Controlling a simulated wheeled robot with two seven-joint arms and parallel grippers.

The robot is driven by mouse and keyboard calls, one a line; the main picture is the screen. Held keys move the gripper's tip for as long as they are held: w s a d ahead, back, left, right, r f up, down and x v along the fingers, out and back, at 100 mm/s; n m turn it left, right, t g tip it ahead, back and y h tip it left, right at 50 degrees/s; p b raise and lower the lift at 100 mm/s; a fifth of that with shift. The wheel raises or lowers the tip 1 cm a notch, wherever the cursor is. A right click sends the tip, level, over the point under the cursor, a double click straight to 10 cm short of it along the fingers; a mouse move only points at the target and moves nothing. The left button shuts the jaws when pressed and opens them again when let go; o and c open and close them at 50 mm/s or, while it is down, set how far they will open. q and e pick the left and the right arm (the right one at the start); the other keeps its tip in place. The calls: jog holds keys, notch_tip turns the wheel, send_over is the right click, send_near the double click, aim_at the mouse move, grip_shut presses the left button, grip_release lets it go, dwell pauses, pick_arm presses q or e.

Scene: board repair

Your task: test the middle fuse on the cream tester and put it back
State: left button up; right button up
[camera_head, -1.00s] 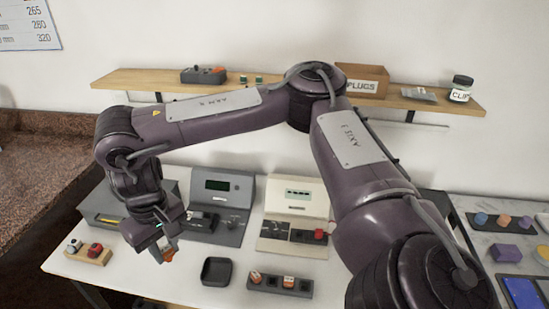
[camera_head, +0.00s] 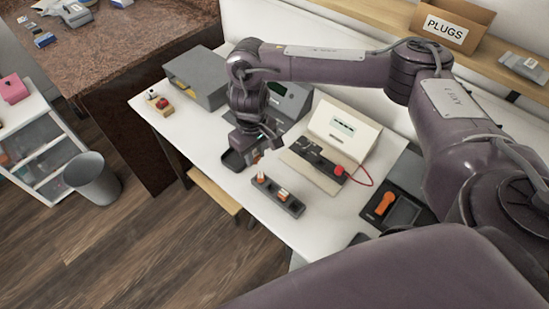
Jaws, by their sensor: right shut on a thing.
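The cream tester (camera_head: 355,118) stands on the white table, with a dark panel and a red button (camera_head: 338,170) in front. My right gripper (camera_head: 255,156) points down just left of the tester's front panel, by the small black tray (camera_head: 233,161). It is shut on a small orange fuse, mostly hidden by the fingers. The dark fuse holder (camera_head: 295,209) lies in front of the tester, with two orange-and-white fuses, one at its left end (camera_head: 261,180) and one further right (camera_head: 283,194). My left gripper is out of view.
A grey tester (camera_head: 290,100) stands behind my right gripper, partly hidden by the arm. A black unit with an orange switch (camera_head: 385,203) is right of the cream tester. A block with coloured pieces (camera_head: 158,103) is at the table's left. Table around the holder is clear.

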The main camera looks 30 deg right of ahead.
jog(key=shift+n, duration=0.4)
jog(key=d+f+b, duration=0.1)
jog(key=f, duration=0.2)
jog(key=s+d+f+b, duration=0.1)
jog(key=f, duration=0.3)
jog(key=s+d+f+b, duration=0.1)
jog(key=f, duration=0.2)
jog(key=shift+s+d+f, duration=0.2)
jog(key=shift+d+f, duration=0.05)
jog(key=shift+d, duration=0.05)
jog(key=shift+f+b, duration=0.3)
jog(key=shift+f, duration=0.45)
pick_arm(q)
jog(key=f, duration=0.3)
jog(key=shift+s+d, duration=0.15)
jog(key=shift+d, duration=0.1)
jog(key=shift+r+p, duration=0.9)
jog(key=shift+p, duration=0.05)
pick_arm(e)
jog(key=shift+s, duration=0.1)
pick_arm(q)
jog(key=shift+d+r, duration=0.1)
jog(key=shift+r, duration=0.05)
pick_arm(e)
jog(key=shift+f, duration=0.4)
pick_arm(q)
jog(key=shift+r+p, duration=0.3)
jog(key=shift+p, duration=0.15)
pick_arm(e)
jog(key=shift+f, duration=0.1)
